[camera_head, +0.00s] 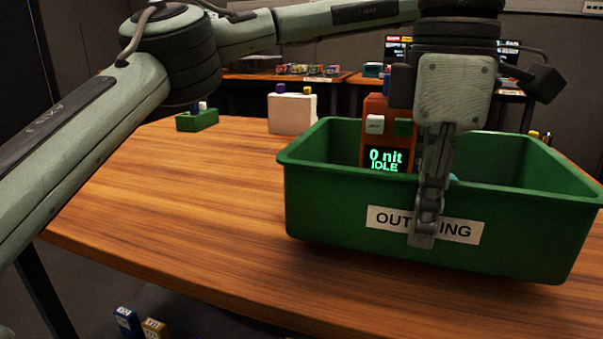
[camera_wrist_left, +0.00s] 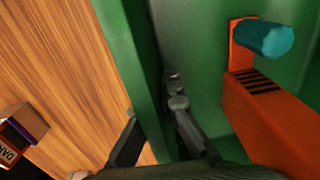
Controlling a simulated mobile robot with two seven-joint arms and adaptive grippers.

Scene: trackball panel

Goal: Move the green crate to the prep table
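The green crate (camera_head: 330,201), with a partly covered label, is over the wooden table at the right in the head view. I cannot tell whether the crate's base touches the table.
An orange device (camera_head: 372,107) with a lit screen is in the crate, its teal end (camera_wrist_left: 262,38) showing. A white box (camera_head: 291,116) and a small green block (camera_head: 198,121) stand behind. The wooden table (camera_head: 180,190) is clear left of the crate. Another table (camera_head: 270,78) stands farther back.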

